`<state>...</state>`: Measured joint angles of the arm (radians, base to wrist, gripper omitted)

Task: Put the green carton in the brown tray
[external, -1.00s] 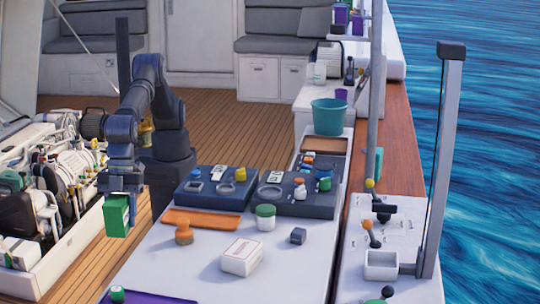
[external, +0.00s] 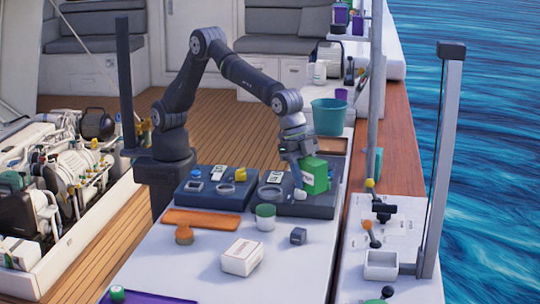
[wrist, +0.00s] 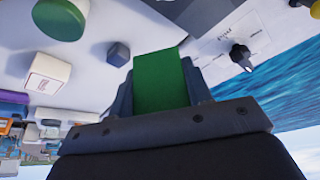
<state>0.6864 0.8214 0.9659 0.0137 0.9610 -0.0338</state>
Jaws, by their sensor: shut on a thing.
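The green carton (external: 316,176) is held in my gripper (external: 302,160), above the right dark console in the external view. In the wrist view my gripper (wrist: 160,92) has a finger on each side of the green carton (wrist: 160,75). The brown tray (external: 335,146) lies on the white counter just behind the carton, in front of the teal bucket. The arm and carton hide part of the scene around it, and the carton is apart from the tray.
The dark consoles (external: 205,200) carry several small items. A teal bucket (external: 329,118) stands behind the brown tray. An orange tray (external: 201,219), a white box (external: 241,257), a green-lidded jar (external: 265,217) and a dark cube (external: 298,236) are on the white table.

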